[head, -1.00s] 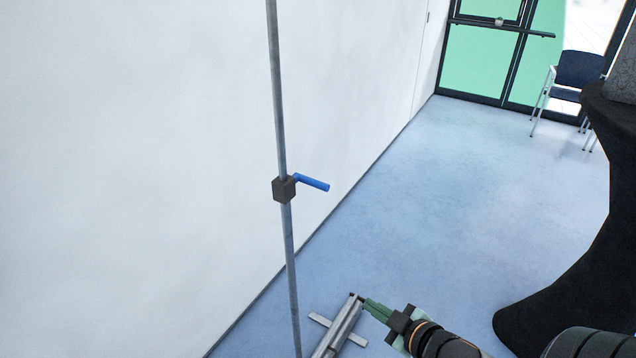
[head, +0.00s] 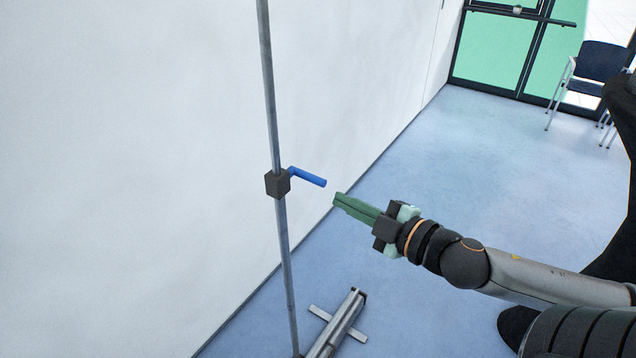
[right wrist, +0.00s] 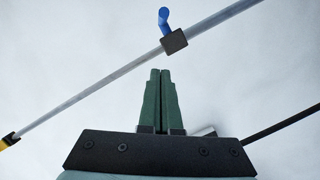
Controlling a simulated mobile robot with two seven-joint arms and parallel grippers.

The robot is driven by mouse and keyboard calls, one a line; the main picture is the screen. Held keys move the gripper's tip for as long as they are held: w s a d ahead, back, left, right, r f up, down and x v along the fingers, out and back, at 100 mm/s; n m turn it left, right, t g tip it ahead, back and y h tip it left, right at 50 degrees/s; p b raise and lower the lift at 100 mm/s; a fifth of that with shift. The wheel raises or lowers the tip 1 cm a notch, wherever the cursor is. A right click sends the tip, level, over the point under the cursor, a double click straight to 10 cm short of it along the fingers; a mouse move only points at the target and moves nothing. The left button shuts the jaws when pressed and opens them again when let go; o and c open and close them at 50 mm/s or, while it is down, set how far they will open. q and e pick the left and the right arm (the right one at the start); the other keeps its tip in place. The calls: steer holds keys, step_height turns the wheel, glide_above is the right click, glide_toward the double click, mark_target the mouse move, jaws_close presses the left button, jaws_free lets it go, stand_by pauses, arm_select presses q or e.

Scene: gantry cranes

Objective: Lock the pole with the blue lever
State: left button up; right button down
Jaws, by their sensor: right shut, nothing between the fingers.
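The grey pole (head: 269,110) stands upright in front of the white wall. A dark square clamp block (head: 277,184) sits on it, and the blue lever (head: 309,177) sticks out from the block to the right, sloping slightly down. My right gripper (head: 338,200) is shut and empty, a little right of and below the lever's free end, apart from it in the picture. In the right wrist view the shut green fingers (right wrist: 160,74) point toward the pole (right wrist: 105,81), with the block (right wrist: 174,41) and blue lever (right wrist: 164,20) just beyond the tips. My left gripper is not in view.
A metal foot (head: 338,322) lies on the blue floor at the pole's bottom. A blue chair (head: 598,65) is by the glass door at the back right. The floor between is clear.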

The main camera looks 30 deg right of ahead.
mark_target(318, 184)
steer(key=shift+w+d+f+b, duration=0.2)
steer(key=shift+w+f, duration=0.4)
steer(key=shift+w, duration=1.25)
steer(key=shift+w+d+f+b, duration=0.25)
steer(key=shift+w+f, duration=0.3)
steer(key=shift+w, duration=1.3)
steer(key=shift+w+d+f+b, duration=0.2)
steer(key=shift+w+f, duration=0.4)
steer(key=shift+w, duration=1.25)
